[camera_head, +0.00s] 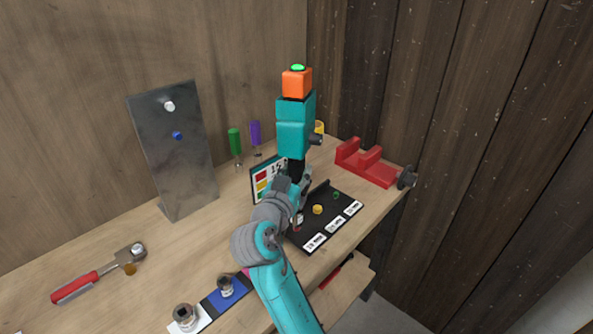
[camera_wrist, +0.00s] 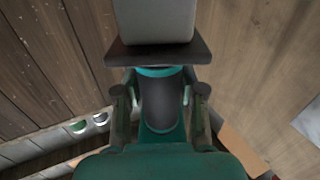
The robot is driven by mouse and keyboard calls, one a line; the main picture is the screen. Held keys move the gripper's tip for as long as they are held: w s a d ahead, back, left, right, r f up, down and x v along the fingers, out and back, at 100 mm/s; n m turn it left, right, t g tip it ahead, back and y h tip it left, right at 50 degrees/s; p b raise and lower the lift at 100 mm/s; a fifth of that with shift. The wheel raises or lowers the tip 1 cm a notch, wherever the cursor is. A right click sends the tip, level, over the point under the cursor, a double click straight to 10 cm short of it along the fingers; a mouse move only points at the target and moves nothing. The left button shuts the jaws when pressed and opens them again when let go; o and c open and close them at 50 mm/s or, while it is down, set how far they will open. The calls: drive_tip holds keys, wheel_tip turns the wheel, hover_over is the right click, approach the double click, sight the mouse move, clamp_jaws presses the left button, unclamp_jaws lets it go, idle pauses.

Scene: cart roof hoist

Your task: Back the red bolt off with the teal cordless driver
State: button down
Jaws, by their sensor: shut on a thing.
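The teal cordless driver (camera_head: 293,125) stands upright above the bench, its orange block with a green top uppermost. My gripper (camera_head: 296,183) is shut on its dark lower part. In the wrist view my gripper (camera_wrist: 160,95) has a finger on each side of the driver's dark grip (camera_wrist: 160,105). The upright metal plate (camera_head: 172,160) at the left carries a silver bolt (camera_head: 169,106) and a blue bolt (camera_head: 177,135). I cannot make out a red bolt on it. The driver and my arm hide part of the bench.
A black tray (camera_head: 326,221) with coloured pieces and white labels lies beside my gripper, before a colour chart (camera_head: 262,181). A red vise (camera_head: 368,165) is at the right edge. A red-handled ratchet (camera_head: 82,286) and sockets (camera_head: 184,316) lie at the front left. Green (camera_head: 235,142) and purple (camera_head: 256,133) screwdrivers stand behind.

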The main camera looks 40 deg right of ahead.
drive_tip(key=shift+f, duration=1.3)
idle(2.0)
drive_tip(key=shift+r, duration=3.55)
